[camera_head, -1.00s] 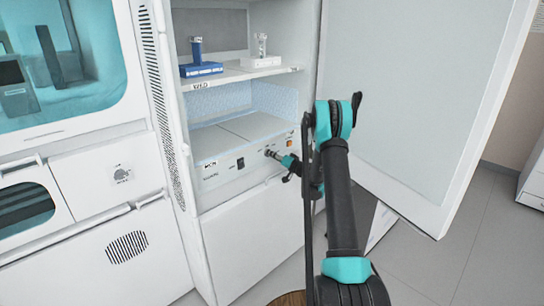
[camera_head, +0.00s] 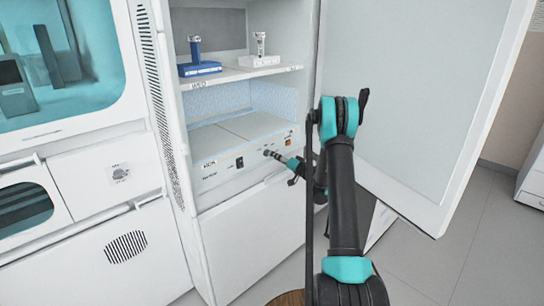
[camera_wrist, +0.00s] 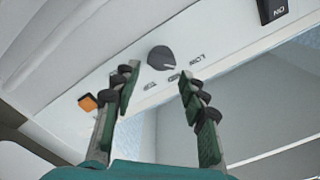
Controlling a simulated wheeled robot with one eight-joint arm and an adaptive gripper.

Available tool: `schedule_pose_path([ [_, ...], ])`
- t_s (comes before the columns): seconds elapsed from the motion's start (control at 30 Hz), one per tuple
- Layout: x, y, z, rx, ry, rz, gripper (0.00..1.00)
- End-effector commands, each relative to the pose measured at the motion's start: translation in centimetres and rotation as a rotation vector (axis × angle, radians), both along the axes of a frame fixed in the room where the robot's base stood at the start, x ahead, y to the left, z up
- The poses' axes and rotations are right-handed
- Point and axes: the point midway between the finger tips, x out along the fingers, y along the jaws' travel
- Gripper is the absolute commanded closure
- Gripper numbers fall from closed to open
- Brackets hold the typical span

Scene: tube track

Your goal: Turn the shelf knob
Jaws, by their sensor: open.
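The shelf knob (camera_wrist: 161,58) is a round dark grey dial on a white panel, with small printed labels beside it. In the wrist view it lies just beyond and between the fingertips of my gripper (camera_wrist: 158,76), with a gap on both sides. My gripper is open and empty, and no contact with the knob shows. In the head view my gripper (camera_head: 268,154) points left at the control panel (camera_head: 213,178) under the lower shelf. There I cannot tell the knob apart from the fingertips.
An orange switch (camera_wrist: 87,102) sits left of the knob in the wrist view, and a black switch (camera_wrist: 272,10) at top right. The cabinet door (camera_head: 425,100) stands open at right. A blue holder (camera_head: 199,68) and a white holder (camera_head: 260,60) stand on the upper shelf (camera_head: 235,75).

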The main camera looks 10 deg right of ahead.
Motion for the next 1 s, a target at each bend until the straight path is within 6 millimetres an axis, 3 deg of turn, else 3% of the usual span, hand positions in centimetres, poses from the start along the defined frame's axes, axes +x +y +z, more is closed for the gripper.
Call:
schedule_pose_path([
  [0.2, -3.7, -2.8, 0.0, 0.000, 0.000, -0.003, 0.57],
  [0.4, -5.8, -4.2, 0.0, -0.001, 0.000, -0.001, 0.57],
  [0.83, -6.4, -4.7, 0.0, -0.001, -0.001, 0.000, 0.57],
  [1.0, -7.0, -3.8, 0.6, -0.020, 0.021, 0.014, 0.57],
])
